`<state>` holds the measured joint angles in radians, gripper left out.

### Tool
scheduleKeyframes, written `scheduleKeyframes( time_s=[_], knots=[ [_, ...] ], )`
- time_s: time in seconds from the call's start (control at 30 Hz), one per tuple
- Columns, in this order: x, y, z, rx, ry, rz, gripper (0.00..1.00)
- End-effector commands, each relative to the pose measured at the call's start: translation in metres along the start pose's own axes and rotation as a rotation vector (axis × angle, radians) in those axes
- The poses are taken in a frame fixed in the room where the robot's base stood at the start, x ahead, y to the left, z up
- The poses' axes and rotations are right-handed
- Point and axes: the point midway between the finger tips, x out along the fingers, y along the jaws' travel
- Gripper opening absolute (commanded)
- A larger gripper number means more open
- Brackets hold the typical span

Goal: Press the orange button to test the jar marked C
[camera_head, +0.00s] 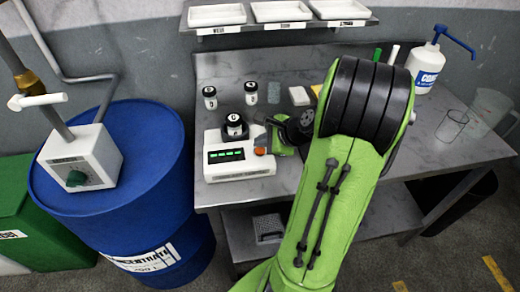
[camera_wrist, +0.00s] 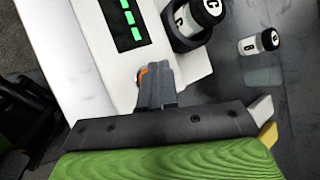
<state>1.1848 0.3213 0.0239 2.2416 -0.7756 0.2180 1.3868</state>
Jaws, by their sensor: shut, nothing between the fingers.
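The white tester (camera_head: 238,172) sits on the metal table, with a dark panel of green lit segments (camera_wrist: 125,20). A black-lidded white jar marked C (camera_wrist: 200,18) sits in the tester's dark round holder; it also shows in the head view (camera_head: 235,125). The orange button (camera_head: 260,151) is at the tester's right end. In the wrist view, only a sliver of the orange button (camera_wrist: 142,72) shows beside my fingertips, which hide the rest. My gripper (camera_wrist: 157,72) is shut and empty, with its tips at the button. I cannot tell whether they touch it.
Two more black-lidded jars (camera_head: 210,97) (camera_head: 251,93) stand behind the tester. White trays (camera_head: 281,12) line a shelf above. A pump bottle (camera_head: 427,68) and clear beakers (camera_head: 451,126) stand right. A blue drum (camera_head: 120,200) is left of the table.

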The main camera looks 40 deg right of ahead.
Motion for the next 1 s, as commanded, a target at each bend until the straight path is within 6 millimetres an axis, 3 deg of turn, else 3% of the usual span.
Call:
scheduleKeyframes(
  time_s=[1.0],
  knots=[
    [0.0060,0.0047,-0.0045,0.000,0.000,0.001,0.00]
  ],
)
